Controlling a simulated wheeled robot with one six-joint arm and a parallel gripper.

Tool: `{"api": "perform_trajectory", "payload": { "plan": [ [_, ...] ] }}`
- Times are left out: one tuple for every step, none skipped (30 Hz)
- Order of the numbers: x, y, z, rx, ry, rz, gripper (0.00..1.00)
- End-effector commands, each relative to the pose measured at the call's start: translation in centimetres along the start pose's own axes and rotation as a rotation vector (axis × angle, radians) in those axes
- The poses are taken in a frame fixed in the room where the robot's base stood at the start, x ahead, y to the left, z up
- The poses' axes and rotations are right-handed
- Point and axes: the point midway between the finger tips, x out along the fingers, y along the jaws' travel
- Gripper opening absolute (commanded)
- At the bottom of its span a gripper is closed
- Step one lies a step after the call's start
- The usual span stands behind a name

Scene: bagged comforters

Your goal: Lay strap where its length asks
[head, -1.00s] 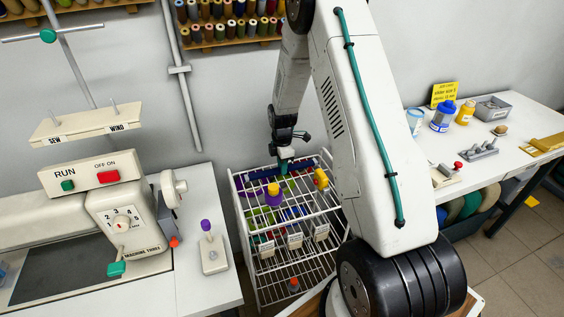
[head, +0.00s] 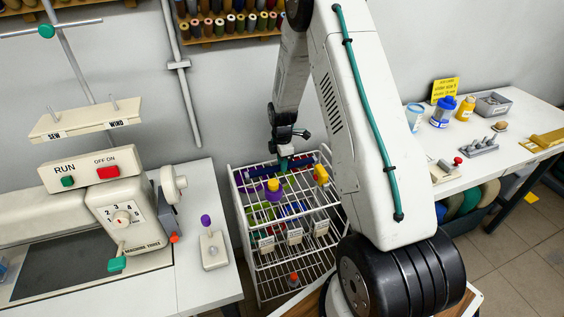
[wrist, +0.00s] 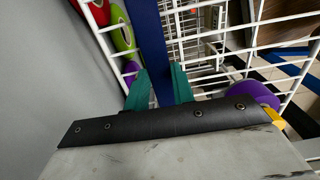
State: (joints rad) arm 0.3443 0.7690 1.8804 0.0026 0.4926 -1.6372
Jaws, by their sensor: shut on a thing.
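A dark blue strap (wrist: 148,35) runs between the teal fingertips of my gripper (wrist: 158,90) in the wrist view, and the gripper is shut on it. In the head view my gripper (head: 285,164) is over the back of the white wire rack (head: 237,205), and the blue strap (head: 262,170) shows along the rack's rear top. I cannot tell whether the strap rests on the wires. Part of the rack is hidden behind my arm.
A purple spool with a yellow top (head: 273,191) and a yellow item (head: 321,174) stand at the rack's top. A sewing machine (head: 125,210) is at left. A white table (head: 475,165) with jars and a yellow sign (head: 445,90) is at right. A grey wall is close behind.

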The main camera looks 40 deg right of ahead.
Motion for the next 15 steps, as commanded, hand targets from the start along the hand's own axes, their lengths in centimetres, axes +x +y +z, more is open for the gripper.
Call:
{"api": "perform_trajectory", "payload": {
  "plan": [
    [0.09,0.0,0.0,0.0,0.0,0.0,0.0],
    [0.14,-0.01,0.0,0.0,0.0,0.0,0.0],
    [0.2,-0.01,0.0,0.0,0.0,0.0,0.0],
    [0.25,-0.01,0.0,0.0,0.0,-0.001,0.0],
    [0.3,-0.01,0.0,0.0,0.0,-0.001,0.0],
    [0.37,-0.02,0.0,0.0,0.0,-0.001,0.0],
    [0.38,-0.01,0.0,0.0,0.0,-0.001,0.27],
    [0.36,-0.01,0.0,0.0,0.0,0.0,0.36],
    [0.36,-0.01,0.0,0.0,0.0,0.0,0.47],
    [0.36,-0.01,0.0,0.0,0.0,0.0,0.5],
    [0.36,-0.01,0.0,0.0,0.0,0.0,0.5],
    [0.36,-0.01,0.0,0.0,0.0,0.0,0.5],
    [0.35,-0.01,0.0,0.0,0.0,0.0,0.5],
    [0.35,-0.01,0.0,0.0,0.0,0.0,0.5],
    [0.35,-0.01,0.0,0.0,0.0,0.0,0.5]
  ]
}}
